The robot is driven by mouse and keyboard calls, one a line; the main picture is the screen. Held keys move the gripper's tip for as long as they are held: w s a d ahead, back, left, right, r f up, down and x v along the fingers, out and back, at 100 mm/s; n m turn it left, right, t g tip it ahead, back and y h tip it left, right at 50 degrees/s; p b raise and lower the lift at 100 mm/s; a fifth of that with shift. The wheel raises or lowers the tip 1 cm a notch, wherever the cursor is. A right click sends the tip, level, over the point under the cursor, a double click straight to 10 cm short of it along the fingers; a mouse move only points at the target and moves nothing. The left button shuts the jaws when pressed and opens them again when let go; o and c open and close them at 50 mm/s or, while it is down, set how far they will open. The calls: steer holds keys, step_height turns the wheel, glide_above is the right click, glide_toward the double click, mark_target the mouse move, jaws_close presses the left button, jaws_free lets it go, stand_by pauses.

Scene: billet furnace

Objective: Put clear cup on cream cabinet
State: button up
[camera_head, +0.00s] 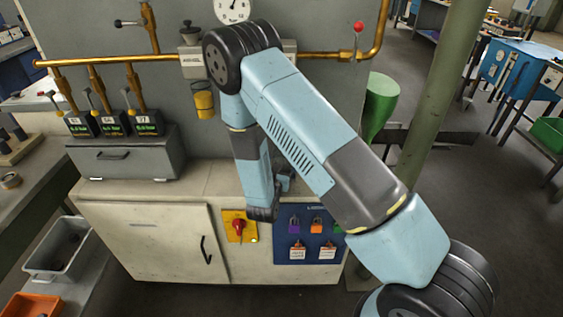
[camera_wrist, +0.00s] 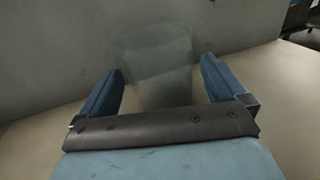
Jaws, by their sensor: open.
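The cream cabinet (camera_head: 150,235) stands below the grey panel, with a flat top; its top also fills the lower sides of the wrist view (camera_wrist: 288,105). The clear cup (camera_wrist: 162,85) shows faintly in the wrist view as a see-through shape between and beyond my fingers, seemingly upright at the cabinet top. Whether its base touches the top is hidden by my gripper. My gripper (camera_wrist: 162,68) is open, with one finger on each side of the cup and visible gaps. In the head view my gripper (camera_head: 284,182) is low over the cabinet top, partly hidden by my arm; the cup cannot be made out there.
A grey box (camera_head: 125,160) with several small labelled units stands at the cabinet's left end. The grey panel with a brass pipe (camera_head: 130,60) rises close behind. A red rotary switch (camera_head: 238,227) and a blue lock board (camera_head: 300,250) are on the front.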

steer(key=v, duration=0.9)
steer(key=shift+s+a, duration=0.15)
steer(key=shift+s, duration=0.25)
